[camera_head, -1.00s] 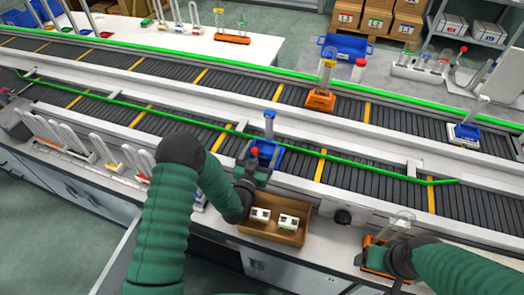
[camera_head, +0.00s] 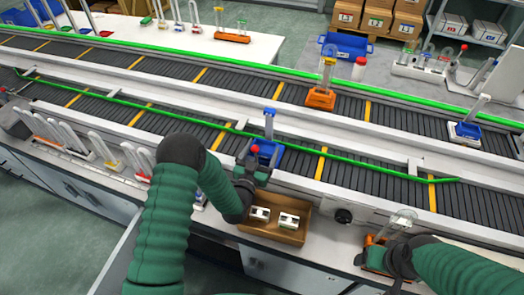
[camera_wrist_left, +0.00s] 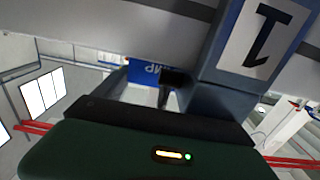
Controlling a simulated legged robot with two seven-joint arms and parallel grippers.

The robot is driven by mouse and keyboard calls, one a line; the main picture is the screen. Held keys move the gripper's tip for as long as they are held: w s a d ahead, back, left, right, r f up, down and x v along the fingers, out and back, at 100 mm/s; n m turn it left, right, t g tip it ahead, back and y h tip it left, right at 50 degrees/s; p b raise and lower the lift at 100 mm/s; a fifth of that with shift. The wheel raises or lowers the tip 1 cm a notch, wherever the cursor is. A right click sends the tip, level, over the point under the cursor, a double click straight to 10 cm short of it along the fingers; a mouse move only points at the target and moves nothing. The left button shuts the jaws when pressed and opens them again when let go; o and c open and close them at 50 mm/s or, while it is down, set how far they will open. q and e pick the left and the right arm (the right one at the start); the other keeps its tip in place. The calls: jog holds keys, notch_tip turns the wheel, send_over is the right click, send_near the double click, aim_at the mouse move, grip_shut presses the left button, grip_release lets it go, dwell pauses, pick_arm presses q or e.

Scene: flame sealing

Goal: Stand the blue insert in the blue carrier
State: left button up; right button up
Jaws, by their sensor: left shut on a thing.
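The blue carrier (camera_head: 267,151) is at the near edge of the near conveyor. The blue insert (camera_head: 269,121), with a blue top on a grey stem, rises roughly upright from it. Whether it is fully seated is hidden. My left gripper (camera_head: 254,168) is shut at these blue parts; its fingers hide the exact grip. A red knob (camera_head: 254,150) shows beside it. In the left wrist view, a blue-grey block (camera_wrist_left: 232,75) with a label marked 1 is close to the jaws. My right gripper (camera_head: 388,259) is beside an orange carrier (camera_head: 374,256); its jaws are unclear.
A brown tray (camera_head: 261,231) with white pieces lies below my left gripper. An orange carrier (camera_head: 320,99) and another blue carrier (camera_head: 464,133) stand on the far belt. A green rail (camera_head: 330,155) runs behind the near blue carrier. White tubes stand at the left.

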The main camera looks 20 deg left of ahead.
jog(key=shift+r, duration=0.15)
dwell(0.4)
jog(key=shift+r+p, duration=0.15)
jog(key=shift+p, duration=0.25)
jog(key=shift+f+b, duration=0.7)
dwell(3.5)
jog(key=shift+r, duration=0.15)
jog(key=shift+f+b, duration=0.55)
jog(key=shift+f, duration=0.15)
dwell(1.9)
